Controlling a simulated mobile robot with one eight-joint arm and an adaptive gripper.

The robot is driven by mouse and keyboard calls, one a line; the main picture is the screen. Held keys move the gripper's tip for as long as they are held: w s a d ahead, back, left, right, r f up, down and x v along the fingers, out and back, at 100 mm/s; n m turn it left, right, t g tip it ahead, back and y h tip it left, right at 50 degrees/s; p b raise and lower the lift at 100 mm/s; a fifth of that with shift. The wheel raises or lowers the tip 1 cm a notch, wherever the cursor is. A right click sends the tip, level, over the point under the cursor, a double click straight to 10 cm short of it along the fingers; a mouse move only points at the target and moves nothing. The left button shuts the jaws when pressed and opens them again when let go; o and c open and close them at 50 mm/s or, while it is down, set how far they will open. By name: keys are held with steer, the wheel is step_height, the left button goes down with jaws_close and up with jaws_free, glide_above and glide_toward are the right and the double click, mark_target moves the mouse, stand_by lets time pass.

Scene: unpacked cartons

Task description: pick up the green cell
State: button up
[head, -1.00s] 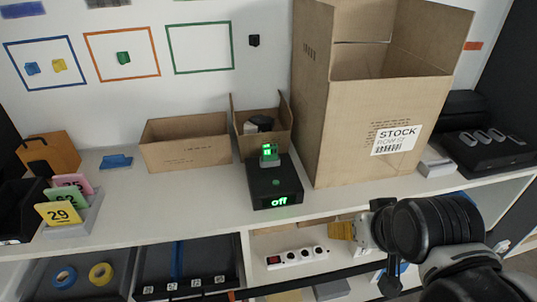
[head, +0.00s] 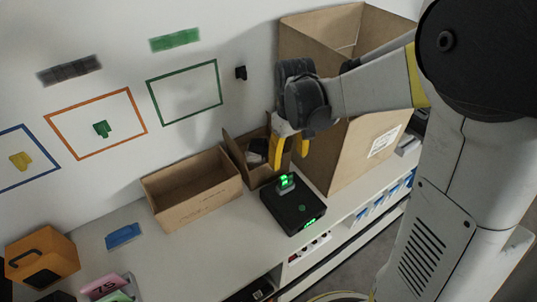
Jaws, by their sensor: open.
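The green cell (head: 286,181) is a small block with glowing green marks. It stands on the back part of a black box-shaped unit (head: 292,212) on the white shelf. My gripper (head: 290,158) has yellow fingers that point down, spread apart, with nothing seen between them. In the head view it is just above the green cell. The gap in depth between the fingers and the cell is hard to judge.
A small open carton (head: 232,148) with dark contents stands just behind the unit. A low open carton (head: 190,205) is to its left, and a tall carton (head: 350,150) to its right, partly behind my arm. A blue piece (head: 123,236) lies farther left on the shelf.

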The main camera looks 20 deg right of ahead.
mark_target(286, 176)
steer(key=f, duration=0.2)
steer(key=f+b, duration=0.1)
steer(key=f, duration=0.1)
steer(key=shift+s+d+f, duration=0.1)
steer(key=shift+d+f, duration=0.1)
steer(key=shift+f, duration=0.05)
steer(key=f, duration=0.2)
steer(key=f+b, duration=0.2)
steer(key=f, duration=0.1)
steer(key=shift+s+a+f, duration=0.2)
steer(key=shift+a+f, duration=0.15)
steer(key=shift+a, duration=0.05)
steer(key=shift+c, duration=0.2)
jaws_close()
